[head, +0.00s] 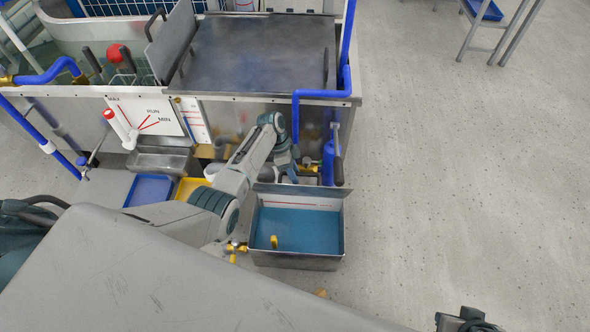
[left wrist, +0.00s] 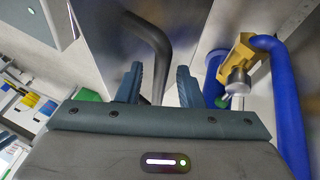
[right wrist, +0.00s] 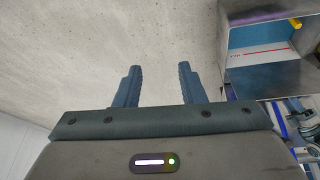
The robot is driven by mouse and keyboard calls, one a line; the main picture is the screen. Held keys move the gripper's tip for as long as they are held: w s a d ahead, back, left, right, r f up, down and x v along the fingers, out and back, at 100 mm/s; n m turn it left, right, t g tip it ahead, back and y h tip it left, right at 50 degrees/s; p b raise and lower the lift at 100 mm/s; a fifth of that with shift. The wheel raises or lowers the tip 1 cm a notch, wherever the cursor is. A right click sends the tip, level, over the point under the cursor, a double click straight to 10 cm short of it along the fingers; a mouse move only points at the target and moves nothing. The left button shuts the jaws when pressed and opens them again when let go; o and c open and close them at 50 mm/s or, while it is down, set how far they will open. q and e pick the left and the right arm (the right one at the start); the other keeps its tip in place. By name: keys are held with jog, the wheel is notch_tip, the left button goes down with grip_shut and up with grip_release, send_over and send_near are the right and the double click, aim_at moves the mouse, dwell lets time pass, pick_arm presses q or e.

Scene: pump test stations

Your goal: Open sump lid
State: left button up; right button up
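The sump (head: 298,262) is a metal box on the floor in front of the test station. Its top is open in the head view, showing blue liquid and a yellow piece inside. A metal flap, apparently its lid (head: 300,189), stands about upright along the back edge. My left gripper (head: 292,170) is behind this flap, its fingertips partly hidden. In the left wrist view its fingers (left wrist: 160,85) are apart, with a dark curved handle (left wrist: 152,42) between them; contact cannot be told. My right gripper (right wrist: 160,88) is open and empty above bare floor.
The station's tank has a flat metal cover (head: 265,50) on top. Blue pipes (head: 296,110) run down its front, close to my left gripper. Blue (head: 149,190) and yellow (head: 190,187) trays lie left of my arm. The floor at right is free.

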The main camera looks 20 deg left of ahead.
pick_arm(q)
jog(key=shift+w, duration=0.2)
jog(key=p+v, duration=0.1)
jog(key=v, duration=1)
pick_arm(e)
jog(key=shift+s+d+g, duration=0.15)
jog(key=shift+d+g, duration=0.3)
jog(key=shift+g, duration=0.05)
pick_arm(q)
jog(key=shift+r, duration=0.1)
